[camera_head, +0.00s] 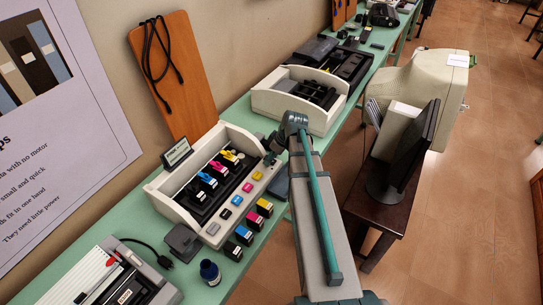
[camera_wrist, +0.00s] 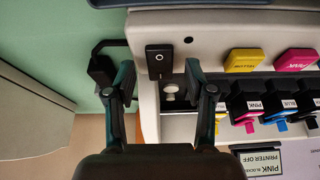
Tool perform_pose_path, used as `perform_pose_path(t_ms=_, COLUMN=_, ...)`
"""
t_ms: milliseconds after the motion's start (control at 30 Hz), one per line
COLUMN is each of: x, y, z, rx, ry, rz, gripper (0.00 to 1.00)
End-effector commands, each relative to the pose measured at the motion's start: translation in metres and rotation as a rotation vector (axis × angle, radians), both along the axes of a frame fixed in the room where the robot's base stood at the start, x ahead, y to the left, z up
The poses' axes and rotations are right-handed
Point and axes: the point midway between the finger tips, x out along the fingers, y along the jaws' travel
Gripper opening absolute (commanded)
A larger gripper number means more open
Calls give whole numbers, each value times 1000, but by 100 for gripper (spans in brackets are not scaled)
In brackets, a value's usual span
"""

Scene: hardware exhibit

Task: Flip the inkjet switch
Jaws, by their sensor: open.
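The inkjet exhibit (camera_head: 168,206) is an open white printer body with coloured cartridges, on a green table. In the wrist view, its pale rim (camera_wrist: 214,29) carries a black rocker switch (camera_wrist: 159,51) with a small white circle mark. My gripper (camera_wrist: 159,76) is open, with one dark finger on each side of the switch. I cannot tell whether either finger touches it. In the head view, my gripper (camera_head: 270,148) is at the far right corner of the inkjet exhibit, and I cannot make out the switch there.
Yellow and pink blocks (camera_wrist: 245,60) lie to the right of the switch, near the cartridges (camera_wrist: 254,103). A black plug (camera_wrist: 102,70) with a cord is left of my left finger. Another white printer (camera_head: 263,101) stands farther along the table, with a dark monitor (camera_head: 405,155) to the right.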

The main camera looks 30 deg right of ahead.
Motion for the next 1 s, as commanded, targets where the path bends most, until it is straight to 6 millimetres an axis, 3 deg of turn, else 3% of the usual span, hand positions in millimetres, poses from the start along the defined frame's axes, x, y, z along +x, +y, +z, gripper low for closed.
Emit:
perform_pose_path(t_ms=400, x=2, y=1, z=-6, rx=0, ry=0, rz=0, gripper=54)
perform_pose_path(t_ms=733, x=2, y=1, z=-6, rx=1, ry=0, rz=0, gripper=1)
perform_pose_path(t_ms=1000, x=6, y=3, z=-4, rx=-35, ry=61, rz=6, gripper=0)
